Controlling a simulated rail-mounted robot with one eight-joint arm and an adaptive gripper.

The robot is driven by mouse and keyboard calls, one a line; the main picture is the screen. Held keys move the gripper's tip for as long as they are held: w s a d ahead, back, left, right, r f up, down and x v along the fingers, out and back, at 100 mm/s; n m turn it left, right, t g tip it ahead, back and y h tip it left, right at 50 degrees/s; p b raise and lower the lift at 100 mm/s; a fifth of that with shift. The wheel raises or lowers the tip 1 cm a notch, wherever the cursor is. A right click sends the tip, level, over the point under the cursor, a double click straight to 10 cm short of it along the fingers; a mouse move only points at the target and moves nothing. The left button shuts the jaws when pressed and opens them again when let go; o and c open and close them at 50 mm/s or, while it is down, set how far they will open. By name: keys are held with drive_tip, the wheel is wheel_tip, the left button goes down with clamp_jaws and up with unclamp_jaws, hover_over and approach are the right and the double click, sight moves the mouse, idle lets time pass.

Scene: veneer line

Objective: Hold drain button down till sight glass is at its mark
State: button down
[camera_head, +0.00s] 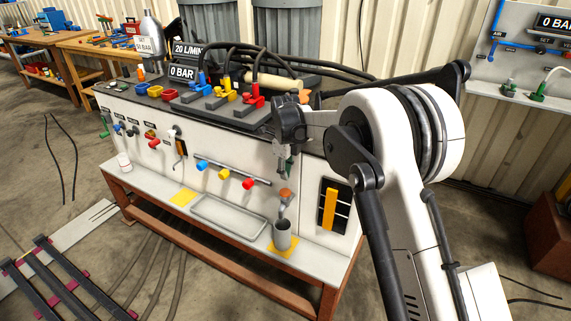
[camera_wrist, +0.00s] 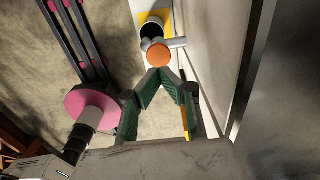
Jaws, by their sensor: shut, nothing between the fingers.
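The orange drain button (camera_head: 286,193) sits on top of a small grey tap on the front of the white bench, above a grey cup (camera_head: 282,238). The orange button (camera_wrist: 159,56) also shows in the wrist view, just beyond my fingertips. My gripper (camera_head: 289,174) points down over the button with its green-padded fingers together and empty. A small gap seems to show between tips and button; contact is hard to tell. The sight glass (camera_head: 330,208) is a tall yellow column in a black frame right of the button. Pale lines cross the frame; its mark is not clear.
A rail with blue, yellow and red knobs (camera_head: 224,174) sticks out left of my gripper. Hoses and coloured couplings crowd the bench top (camera_head: 140,97).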

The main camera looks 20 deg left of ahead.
sight(286, 191)
drive_tip(key=shift+f, duration=2.8)
drive_tip(key=shift+f+b, duration=0.9)
idle(2.3)
wheel_tip(286, 191, up, 14)
drive_tip(key=p, duration=0.2)
idle(0.4)
drive_tip(key=shift+r, duration=0.1)
